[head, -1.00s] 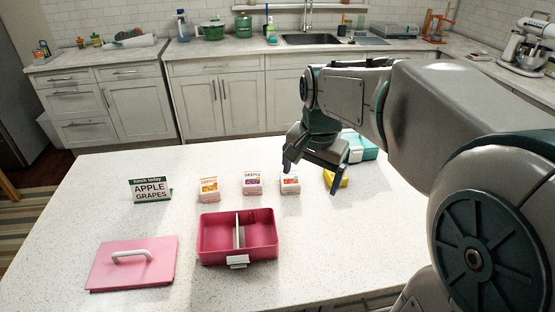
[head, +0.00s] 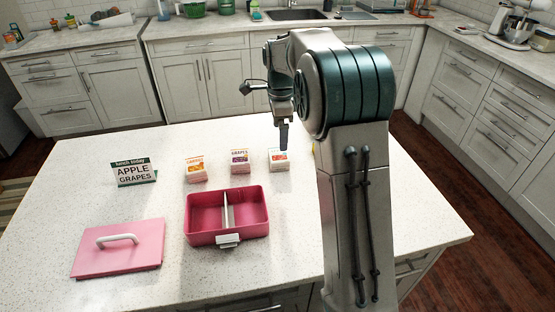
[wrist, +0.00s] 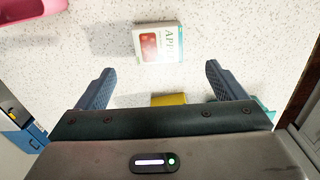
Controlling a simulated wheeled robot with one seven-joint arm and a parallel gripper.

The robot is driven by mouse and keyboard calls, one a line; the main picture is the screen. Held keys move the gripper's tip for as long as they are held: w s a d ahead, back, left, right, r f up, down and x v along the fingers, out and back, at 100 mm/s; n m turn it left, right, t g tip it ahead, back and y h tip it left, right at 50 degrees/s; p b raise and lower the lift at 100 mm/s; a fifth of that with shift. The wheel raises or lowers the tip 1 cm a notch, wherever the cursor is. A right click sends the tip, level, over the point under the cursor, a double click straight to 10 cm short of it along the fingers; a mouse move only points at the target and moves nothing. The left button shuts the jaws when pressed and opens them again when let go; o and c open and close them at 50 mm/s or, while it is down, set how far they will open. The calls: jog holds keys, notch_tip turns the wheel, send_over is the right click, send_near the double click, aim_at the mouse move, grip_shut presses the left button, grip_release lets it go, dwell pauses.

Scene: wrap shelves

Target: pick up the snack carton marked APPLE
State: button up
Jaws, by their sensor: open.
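The snack carton marked APPLE (wrist: 158,42) shows in the wrist view as a small white box with a red picture, beyond the fingertips. In the head view it is the rightmost of three small cartons (head: 279,161), with a red-orange label. My gripper (wrist: 159,68) is open, its two blue-grey fingers spread wide with nothing held between them. In the head view my gripper (head: 283,138) points down near the APPLE carton and overlaps its top edge in the picture. I cannot tell the height gap between them.
The GRAPES carton (head: 240,162) and an orange-labelled carton (head: 196,170) stand to the left. A pink two-compartment box (head: 189,222) is in front, its pink lid (head: 120,258) left. A sign (head: 134,171) reads APPLE, GRAPES. A yellow object (wrist: 169,100) lies near my gripper's palm.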

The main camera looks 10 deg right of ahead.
aim_at(279, 155)
notch_tip(279, 155, down, 4)
jog(key=shift+r, duration=0.15)
jog(key=shift+s+a+f+p, duration=0.1)
jog(key=shift+f+p, duration=0.15)
jog(key=shift+f, duration=1.15)
jog(key=shift+a+f+p, duration=0.1)
jog(key=shift+f+p, duration=0.1)
jog(key=shift+f, duration=1.15)
jog(key=shift+c, duration=0.3)
jog(key=c, duration=1)
